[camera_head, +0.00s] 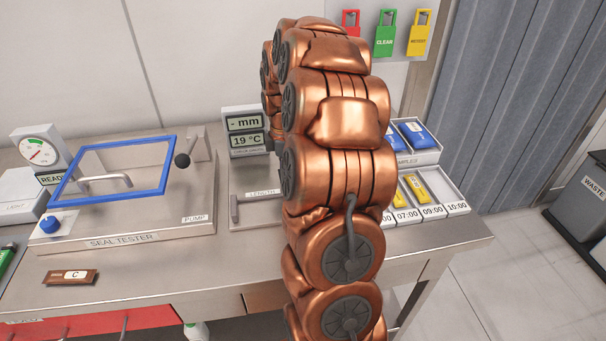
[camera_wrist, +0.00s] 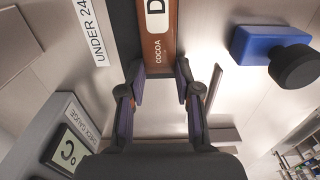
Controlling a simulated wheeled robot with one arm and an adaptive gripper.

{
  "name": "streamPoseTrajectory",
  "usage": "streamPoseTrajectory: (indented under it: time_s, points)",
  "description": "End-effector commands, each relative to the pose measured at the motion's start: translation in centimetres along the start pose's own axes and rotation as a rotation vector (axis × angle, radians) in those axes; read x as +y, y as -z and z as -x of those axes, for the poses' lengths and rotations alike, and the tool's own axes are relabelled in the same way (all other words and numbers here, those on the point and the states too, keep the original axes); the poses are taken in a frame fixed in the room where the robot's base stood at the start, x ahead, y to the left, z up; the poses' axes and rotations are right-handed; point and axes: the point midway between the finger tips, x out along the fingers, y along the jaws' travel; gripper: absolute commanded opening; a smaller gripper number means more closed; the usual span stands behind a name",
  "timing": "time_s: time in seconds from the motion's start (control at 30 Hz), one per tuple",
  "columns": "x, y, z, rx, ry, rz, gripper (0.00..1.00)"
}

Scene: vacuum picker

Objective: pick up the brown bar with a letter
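A brown bar with a white label lettered C (camera_head: 76,275) lies on the front left of the metal table in the head view. In the wrist view, a brown bar marked COCOA with a letter D (camera_wrist: 158,50) runs down from the top edge. Its lower end shows between the two fingertips of my gripper (camera_wrist: 160,82). The fingers stand apart, one at each side of that bar. I cannot tell whether they press on it. My copper arm hides my gripper in the head view.
The seal tester (camera_head: 130,215) with its blue-framed lid (camera_head: 118,165) stands at the left. The length gauge (camera_head: 255,207) is partly behind my arm. A tray with time labels (camera_head: 430,212) is to the right. A waste bin (camera_head: 585,205) stands beyond the table.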

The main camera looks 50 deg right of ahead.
Motion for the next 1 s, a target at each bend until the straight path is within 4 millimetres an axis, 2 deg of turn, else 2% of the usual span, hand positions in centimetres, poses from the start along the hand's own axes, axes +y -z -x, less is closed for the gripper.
streamPoseTrajectory:
  time_s: [0.03,0.2,0.27,0.57,1.0]
  points:
    - [0.0,0.0,0.0,0.000,0.000,0.000,0.22]
    - [0.0,0.0,0.0,0.000,0.000,0.000,0.04]
    - [0.0,0.0,0.0,0.000,0.000,0.000,0.00]
    - [0.1,0.0,0.6,0.000,-0.002,0.000,0.00]
    - [0.1,0.1,7.3,0.001,-0.002,0.001,0.00]
